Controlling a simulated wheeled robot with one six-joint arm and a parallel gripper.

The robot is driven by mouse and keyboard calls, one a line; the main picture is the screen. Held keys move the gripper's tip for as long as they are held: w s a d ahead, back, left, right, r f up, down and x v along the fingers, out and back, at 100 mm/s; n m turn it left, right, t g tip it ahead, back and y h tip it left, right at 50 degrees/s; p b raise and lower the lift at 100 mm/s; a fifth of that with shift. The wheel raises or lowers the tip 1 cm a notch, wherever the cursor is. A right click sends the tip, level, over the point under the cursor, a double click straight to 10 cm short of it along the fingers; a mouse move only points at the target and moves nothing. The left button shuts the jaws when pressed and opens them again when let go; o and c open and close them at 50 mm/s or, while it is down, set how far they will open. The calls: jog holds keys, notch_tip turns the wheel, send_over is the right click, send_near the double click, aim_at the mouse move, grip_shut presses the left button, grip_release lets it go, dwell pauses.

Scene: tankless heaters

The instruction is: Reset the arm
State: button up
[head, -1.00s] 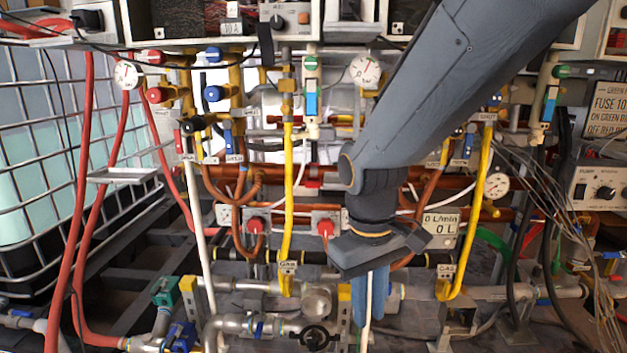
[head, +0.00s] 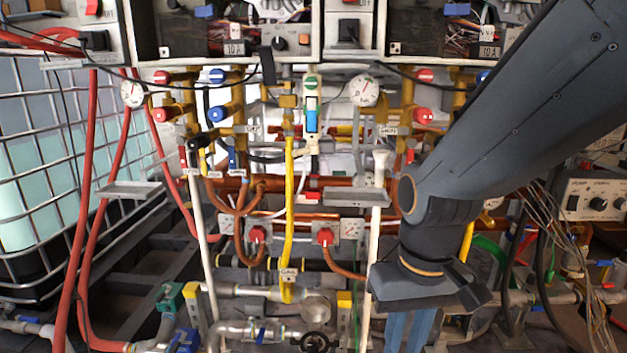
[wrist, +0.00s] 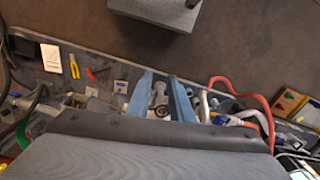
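My gripper (head: 407,335) hangs pointing down at the lower right of the middle in the head view, in front of the pipework. Its two blue fingers show side by side with a gap, and their tips are cut off by the frame's bottom edge. In the wrist view my gripper (wrist: 161,88) has its blue fingers spread apart with nothing held between them. Grey pipe fittings show beyond and between the fingers. My grey arm comes down from the upper right and hides part of the right heater's piping.
Heater units with gauges (head: 364,90) and valves stand behind. A white pipe (head: 374,235) rises just left of my gripper. Red hoses (head: 86,200) and a caged tank (head: 40,165) are at left. Pliers (wrist: 73,66) lie on the bench in the wrist view, with bare floor beyond.

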jog(key=d+r+m+p, duration=0.1)
jog(key=d+r+p, duration=0.4)
jog(key=p, duration=0.4)
jog(key=shift+s+d+m, duration=0.25)
jog(key=shift+d+m, duration=0.05)
jog(key=shift+d, duration=0.05)
